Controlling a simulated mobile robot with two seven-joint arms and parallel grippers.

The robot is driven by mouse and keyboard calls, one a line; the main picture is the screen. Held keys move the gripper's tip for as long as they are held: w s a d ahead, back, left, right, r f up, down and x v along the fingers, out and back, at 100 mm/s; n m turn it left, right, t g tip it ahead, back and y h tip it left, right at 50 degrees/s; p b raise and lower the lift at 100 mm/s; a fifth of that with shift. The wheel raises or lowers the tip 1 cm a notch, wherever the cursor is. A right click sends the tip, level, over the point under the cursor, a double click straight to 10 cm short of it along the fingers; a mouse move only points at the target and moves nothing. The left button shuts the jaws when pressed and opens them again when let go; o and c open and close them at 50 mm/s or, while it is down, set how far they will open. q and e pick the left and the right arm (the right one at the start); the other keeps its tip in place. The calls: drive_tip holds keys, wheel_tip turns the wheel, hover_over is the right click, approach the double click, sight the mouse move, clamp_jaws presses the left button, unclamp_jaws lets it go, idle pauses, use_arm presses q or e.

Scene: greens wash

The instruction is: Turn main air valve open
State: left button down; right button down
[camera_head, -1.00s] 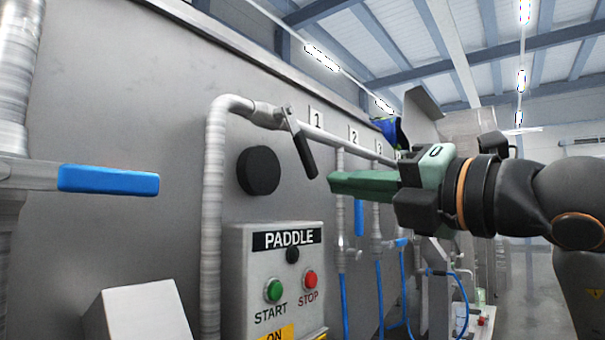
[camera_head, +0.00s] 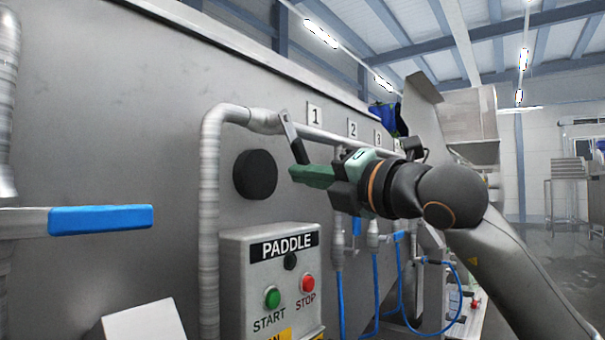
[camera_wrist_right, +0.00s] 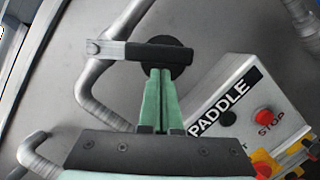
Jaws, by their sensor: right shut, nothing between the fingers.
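A valve lever with a grey metal arm and black grip (camera_head: 297,147) hangs slanting down from the horizontal pipe beside label 1. In the right wrist view its black grip (camera_wrist_right: 160,53) lies across the picture, just beyond my fingertips. My right gripper (camera_head: 295,173), with green fingers, is shut and empty. Its tips are at the lower end of the lever; I cannot tell whether they touch it. The closed fingers also show in the right wrist view (camera_wrist_right: 160,80). No label naming the main air valve is visible. My left gripper is not in view.
A blue-handled valve (camera_head: 100,219) sits on the left pipe. The paddle control box (camera_head: 245,285) with green and red buttons is below my right gripper. A round black knob (camera_head: 255,174) is on the steel wall. Blue hoses (camera_head: 400,285) hang to the right.

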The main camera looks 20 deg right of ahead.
drive_tip(key=shift+d, duration=0.1)
idle(0.3)
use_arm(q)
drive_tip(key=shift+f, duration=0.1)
use_arm(e)
drive_tip(key=shift+w+d+n, duration=0.15)
drive_tip(key=shift+d+n, duration=0.05)
drive_tip(key=shift+n, duration=0.2)
